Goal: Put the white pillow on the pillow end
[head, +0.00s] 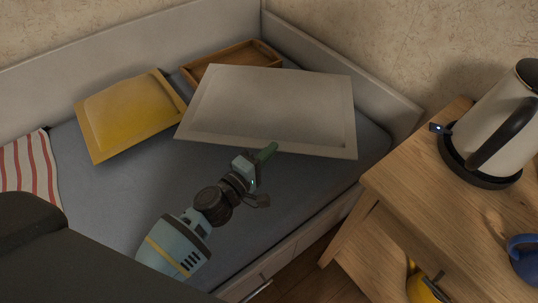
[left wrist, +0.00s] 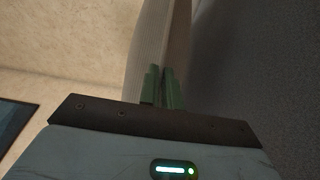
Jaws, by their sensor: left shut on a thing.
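The white pillow (head: 270,105) is over the right part of the bed, with its far edge beside and partly in front of a wooden tray. My left gripper (head: 267,152) is shut on the pillow's near edge. In the left wrist view the green fingers (left wrist: 163,88) close on the pillow's pale edge (left wrist: 150,45). The bed's right end, by the end board (head: 345,68), is partly hidden by the pillow. I cannot tell whether the pillow's underside touches the mattress (head: 120,190). My right gripper is not in view.
A wooden tray (head: 228,56) lies in the bed's back corner. A yellow cushion (head: 125,113) and a red-striped cloth (head: 32,165) lie to the left. A wooden table (head: 440,215) with a kettle (head: 498,125) and blue mug (head: 525,258) stands close on the right.

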